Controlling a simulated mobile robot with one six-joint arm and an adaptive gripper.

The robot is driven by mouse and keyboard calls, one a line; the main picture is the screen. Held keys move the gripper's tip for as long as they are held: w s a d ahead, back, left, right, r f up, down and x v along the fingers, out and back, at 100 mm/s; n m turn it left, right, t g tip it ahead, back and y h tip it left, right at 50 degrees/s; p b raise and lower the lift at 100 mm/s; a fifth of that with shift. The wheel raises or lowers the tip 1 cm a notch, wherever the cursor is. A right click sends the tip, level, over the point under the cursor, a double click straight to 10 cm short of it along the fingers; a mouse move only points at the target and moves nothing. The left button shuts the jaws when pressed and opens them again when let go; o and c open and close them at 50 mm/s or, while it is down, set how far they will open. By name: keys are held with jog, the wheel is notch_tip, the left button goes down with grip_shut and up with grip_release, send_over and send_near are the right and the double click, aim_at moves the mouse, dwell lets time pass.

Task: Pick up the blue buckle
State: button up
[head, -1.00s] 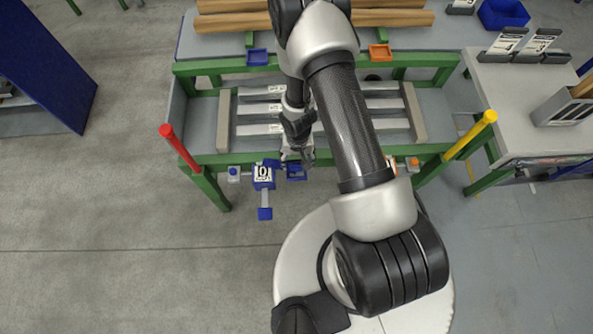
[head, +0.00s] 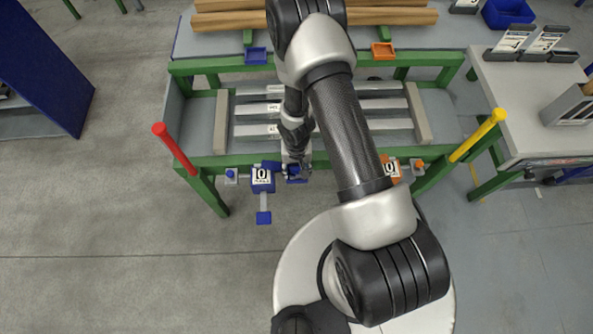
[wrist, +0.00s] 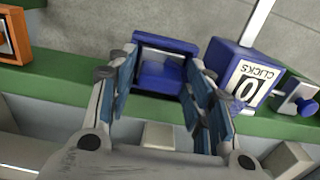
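A blue, open-framed piece (wrist: 160,76), which I take to be the blue buckle, sits at the green front rail of the table. It has a raised rim and a recessed blue middle. In the head view it shows only partly, as a small blue shape (head: 296,179) under my gripper (head: 299,165). In the wrist view my gripper (wrist: 162,66) is open, with one blue-padded finger on each side of the piece. A gap shows between the fingers. Whether either finger touches the piece cannot be told.
A blue counter box marked "0 CLICKS" (wrist: 247,74) stands close right of the piece in the wrist view. A small blue knob on a grey block (wrist: 297,98) is beyond it. An orange-framed piece (wrist: 12,36) is at far left. Red (head: 176,150) and yellow (head: 478,135) posts flank the table.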

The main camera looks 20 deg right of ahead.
jog(key=c, duration=0.8)
jog(key=shift+r, duration=0.1)
